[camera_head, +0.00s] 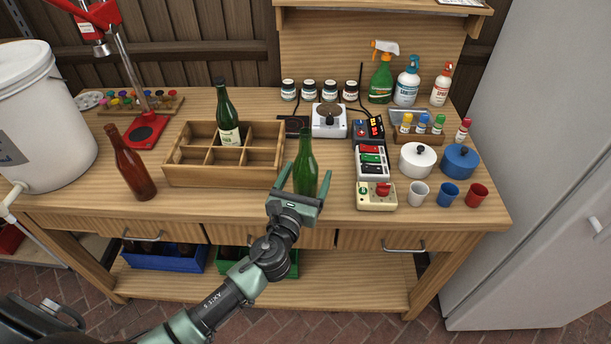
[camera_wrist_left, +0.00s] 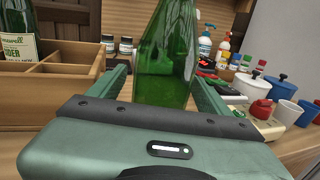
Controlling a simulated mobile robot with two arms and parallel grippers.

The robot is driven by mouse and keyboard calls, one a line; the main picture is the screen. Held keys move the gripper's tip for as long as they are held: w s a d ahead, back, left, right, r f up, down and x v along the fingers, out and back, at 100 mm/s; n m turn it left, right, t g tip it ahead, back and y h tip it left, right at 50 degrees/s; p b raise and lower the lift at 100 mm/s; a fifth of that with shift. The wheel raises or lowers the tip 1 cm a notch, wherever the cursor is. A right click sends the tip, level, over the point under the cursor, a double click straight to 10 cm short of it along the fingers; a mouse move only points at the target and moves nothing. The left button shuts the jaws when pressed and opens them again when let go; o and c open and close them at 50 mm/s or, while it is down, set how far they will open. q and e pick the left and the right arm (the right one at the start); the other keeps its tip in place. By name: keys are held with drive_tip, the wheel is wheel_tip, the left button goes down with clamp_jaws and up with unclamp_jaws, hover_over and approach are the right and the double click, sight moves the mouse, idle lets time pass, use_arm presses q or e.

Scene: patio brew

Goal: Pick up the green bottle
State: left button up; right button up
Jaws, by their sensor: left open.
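A green bottle (camera_head: 305,168) without a visible label stands upright on the wooden workbench, right of the wooden crate. My left gripper (camera_head: 305,178) is open, with its fingers on either side of the lower part of this bottle. In the left wrist view the bottle (camera_wrist_left: 168,60) stands between the two open fingers (camera_wrist_left: 165,88); whether either finger touches it I cannot tell. A second green bottle (camera_head: 225,112), with a cream label, stands in a compartment of the crate. My right gripper is not in view.
The divided wooden crate (camera_head: 190,175) is close left of the gripper, and a brown bottle (camera_head: 130,165) stands left of it. The switch boxes (camera_head: 376,196), pots and cups (camera_head: 447,193) are to the right. Bare bench (camera_head: 235,202) lies in front of the crate.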

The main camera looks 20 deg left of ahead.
use_arm(q)
drive_tip(key=shift+w, duration=0.9)
drive_tip(key=c, duration=1.7)
